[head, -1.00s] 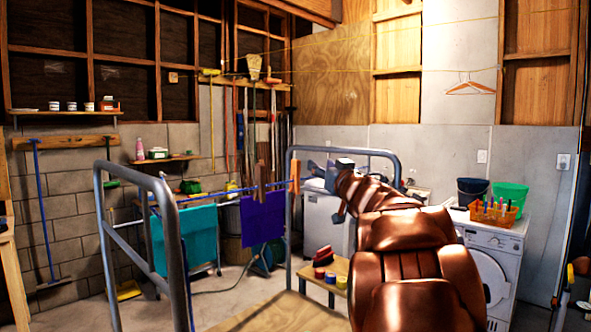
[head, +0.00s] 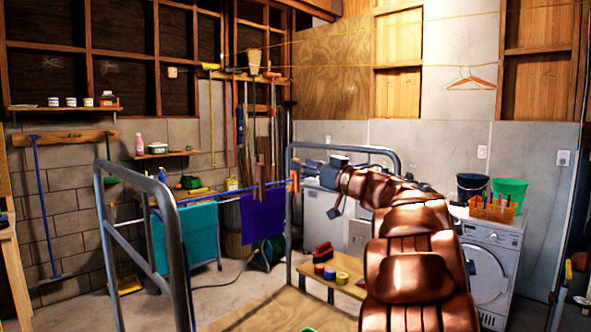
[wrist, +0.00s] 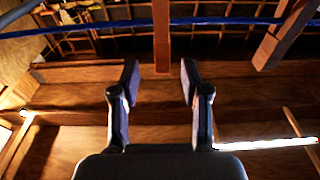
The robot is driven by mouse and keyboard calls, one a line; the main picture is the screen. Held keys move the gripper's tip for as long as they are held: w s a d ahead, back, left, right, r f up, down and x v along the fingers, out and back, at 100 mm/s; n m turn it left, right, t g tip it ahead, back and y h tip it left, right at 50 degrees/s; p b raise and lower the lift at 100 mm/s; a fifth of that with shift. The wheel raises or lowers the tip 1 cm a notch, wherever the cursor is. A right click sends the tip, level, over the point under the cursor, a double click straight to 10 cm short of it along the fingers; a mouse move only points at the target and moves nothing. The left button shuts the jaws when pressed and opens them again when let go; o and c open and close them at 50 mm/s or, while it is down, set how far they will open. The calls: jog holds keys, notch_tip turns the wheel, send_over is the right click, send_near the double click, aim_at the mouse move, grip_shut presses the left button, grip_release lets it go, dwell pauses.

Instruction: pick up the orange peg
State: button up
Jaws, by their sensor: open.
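The orange peg (head: 293,174) sits upright on the blue line (head: 225,197), close to its right end in the head view. My gripper (head: 306,165) is just right of this peg, pointing left. In the wrist view the gripper (wrist: 158,75) is open and empty, its two dark fingers apart. An orange-brown peg (wrist: 161,32) hangs ahead, roughly centred between the fingertips, with the blue line (wrist: 90,27) crossing at the top. It looks a little beyond the tips; contact is not visible. A browner peg (wrist: 284,36) stands to the right.
Purple cloth (head: 262,214) and teal cloth (head: 198,236) hang left of the orange peg. Brown pegs (head: 257,188) are on the line above the purple cloth. Grey metal rails (head: 178,250) stand near. A low wooden bench (head: 345,287) holds coloured rolls. The washer (head: 505,250) stands right.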

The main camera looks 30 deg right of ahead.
aim_at(294, 174)
jog(key=p+x, duration=0.1)
jog(key=x, duration=0.3)
jog(key=shift+a, duration=0.15)
jog(key=shift+s, duration=0.1)
grip_shut()
